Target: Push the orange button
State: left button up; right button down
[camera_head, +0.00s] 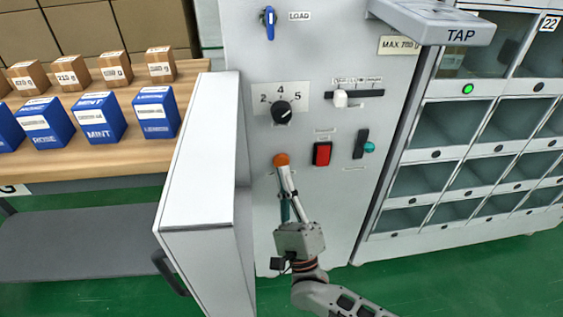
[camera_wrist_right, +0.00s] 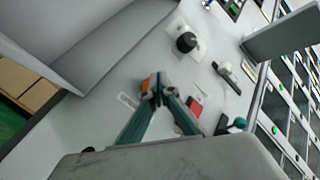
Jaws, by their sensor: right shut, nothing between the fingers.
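The orange button (camera_head: 281,159) is a small round knob on the grey machine panel, left of a red rectangular switch. My right gripper (camera_head: 285,172) is shut and empty, and its fingertips are at the lower edge of the button. In the right wrist view the fingertips (camera_wrist_right: 156,88) overlap the orange button (camera_wrist_right: 146,86), which shows just to their left and is partly hidden. I cannot tell whether the button is pressed in. My left gripper is not in view.
A red switch (camera_head: 322,153), a green-tipped lever (camera_head: 361,144), a black dial (camera_head: 282,112) and a white slider (camera_head: 341,98) are close by on the panel. A white door (camera_head: 200,160) juts out at left. Blue boxes stand on a wooden table (camera_head: 60,165).

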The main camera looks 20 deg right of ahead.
jog(key=shift+w, duration=0.1)
dwell(0.7)
jog(key=shift+w+d, duration=0.15)
jog(key=shift+w, duration=0.15)
jog(key=shift+w+d, duration=0.1)
jog(key=shift+w, duration=0.3)
dwell(0.8)
jog(key=shift+s, duration=0.1)
jog(key=shift+s+a, duration=0.2)
jog(key=shift+s, duration=0.5)
jog(key=s, duration=0.1)
jog(key=s+a, duration=0.1)
jog(key=s, duration=0.2)
jog(key=shift+s+a+p, duration=0.25)
jog(key=shift+s+p, duration=0.05)
jog(key=shift+s, duration=0.1)
